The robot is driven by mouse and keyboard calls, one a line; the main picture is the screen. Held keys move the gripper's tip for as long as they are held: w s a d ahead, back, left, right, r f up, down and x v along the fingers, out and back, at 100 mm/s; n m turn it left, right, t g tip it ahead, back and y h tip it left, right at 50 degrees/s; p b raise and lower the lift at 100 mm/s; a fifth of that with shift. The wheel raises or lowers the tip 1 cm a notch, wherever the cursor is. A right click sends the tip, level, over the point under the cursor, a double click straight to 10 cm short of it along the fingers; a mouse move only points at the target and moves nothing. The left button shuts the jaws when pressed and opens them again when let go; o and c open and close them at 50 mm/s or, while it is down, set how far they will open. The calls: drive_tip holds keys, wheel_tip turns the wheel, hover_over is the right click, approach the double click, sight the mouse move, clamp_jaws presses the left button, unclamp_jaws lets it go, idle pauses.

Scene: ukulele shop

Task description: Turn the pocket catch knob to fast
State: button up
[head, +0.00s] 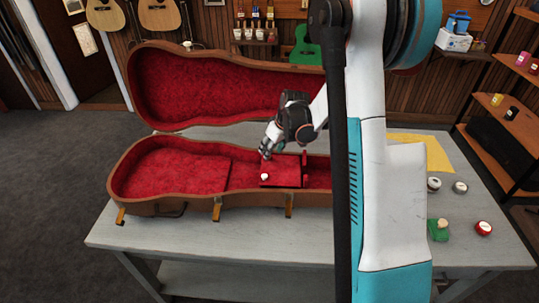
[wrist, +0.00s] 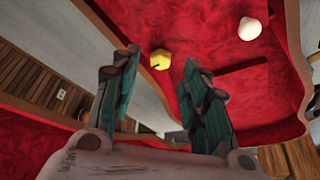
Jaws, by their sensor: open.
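The open instrument case (head: 170,206) lies on the grey table with its red-lined lid (head: 220,88) raised behind. A red pocket cover (head: 285,172) sits inside it, with a round white knob (head: 264,177) on it. The white knob also shows at the top of the wrist view (wrist: 250,28). A small yellow knob (wrist: 160,60) with a dark mark shows on the red lining in the wrist view. I cannot read its setting. My gripper (head: 268,150) is open above the pocket, its fingers pointing toward the yellow knob, which appears between the fingertips. The head view hides the yellow knob.
My arm covers the case's right end in the head view. On the table (head: 180,238) to the right are a yellow sheet (head: 432,152), a green item (head: 440,231), a red-and-white round item (head: 484,228) and two small round items (head: 460,187). The table's front left is clear.

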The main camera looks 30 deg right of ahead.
drive_tip(key=shift+x, duration=1.7)
clamp_jaws()
